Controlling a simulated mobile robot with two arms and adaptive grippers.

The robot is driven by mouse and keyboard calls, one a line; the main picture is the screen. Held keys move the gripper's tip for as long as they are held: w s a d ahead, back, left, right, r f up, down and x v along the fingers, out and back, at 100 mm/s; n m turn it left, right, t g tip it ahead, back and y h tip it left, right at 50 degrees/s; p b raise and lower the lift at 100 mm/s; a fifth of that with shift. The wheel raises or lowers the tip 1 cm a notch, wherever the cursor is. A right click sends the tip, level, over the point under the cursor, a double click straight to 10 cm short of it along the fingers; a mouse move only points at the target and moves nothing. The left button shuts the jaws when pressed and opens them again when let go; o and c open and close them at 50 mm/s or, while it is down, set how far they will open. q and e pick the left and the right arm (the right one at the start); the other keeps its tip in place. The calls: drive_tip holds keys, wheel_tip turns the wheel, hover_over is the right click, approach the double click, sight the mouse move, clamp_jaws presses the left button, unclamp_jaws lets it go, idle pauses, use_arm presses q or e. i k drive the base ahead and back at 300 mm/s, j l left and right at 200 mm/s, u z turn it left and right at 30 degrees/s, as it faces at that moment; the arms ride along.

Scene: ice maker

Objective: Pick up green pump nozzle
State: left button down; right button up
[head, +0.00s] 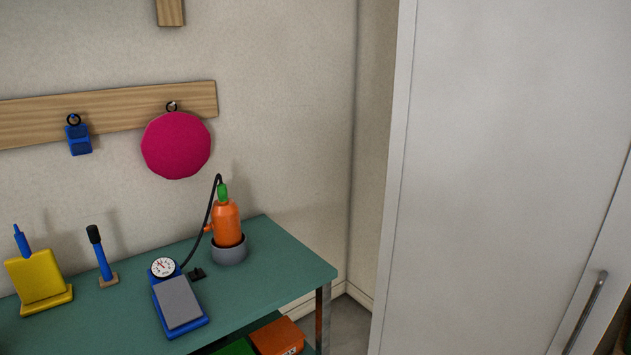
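The green pump nozzle (223,193) sits upright on top of an orange bottle (227,222) at the right end of a teal table. A black hose (209,208) arches from the top of the nozzle down to the left, toward a blue foot pump (180,303) with a round white gauge (163,267). The orange bottle stands in a grey round holder (229,254). Neither of my grippers shows in the head view.
The teal table (262,281) also holds a yellow block stand (38,280) and a blue, black-topped tool (100,255). A pink round pad (176,146) and a blue item (78,138) hang on a wooden wall rail. A tall white cabinet (490,180) stands at right.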

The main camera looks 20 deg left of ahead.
sight(222, 188)
drive_tip(key=j+u, duration=0.1)
drive_tip(key=u, duration=0.3)
drive_tip(key=i+u, duration=0.1)
drive_tip(key=u, duration=0.25)
